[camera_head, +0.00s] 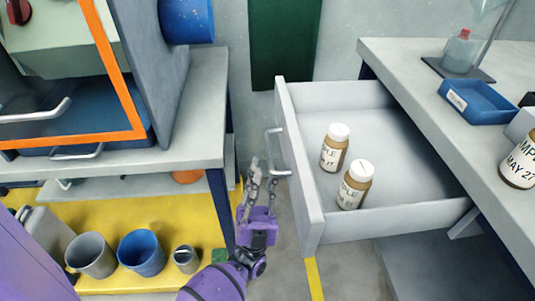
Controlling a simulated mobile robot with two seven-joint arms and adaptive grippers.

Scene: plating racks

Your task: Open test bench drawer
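The test bench drawer (311,214) is pulled well out from under the bench on the right. Two brown bottles with white caps and labels stand upright inside it, one farther back (334,150) and one nearer (354,186). A pale bar handle (270,150) is on the drawer's left-facing front. My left gripper (262,168), purple with grey fingers, is just left of and below the handle. Its fingers are apart with nothing between them. One fingertip is close to the handle's lower end; I cannot tell whether they touch. My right gripper is out of view.
The bench top (400,55) holds a blue tray (478,101), a labelled brown bottle (518,165) and a flask on a stand. At left, an orange-framed cabinet (134,90) stands on a grey table above a yellow shelf with cups. Floor shows below the drawer.

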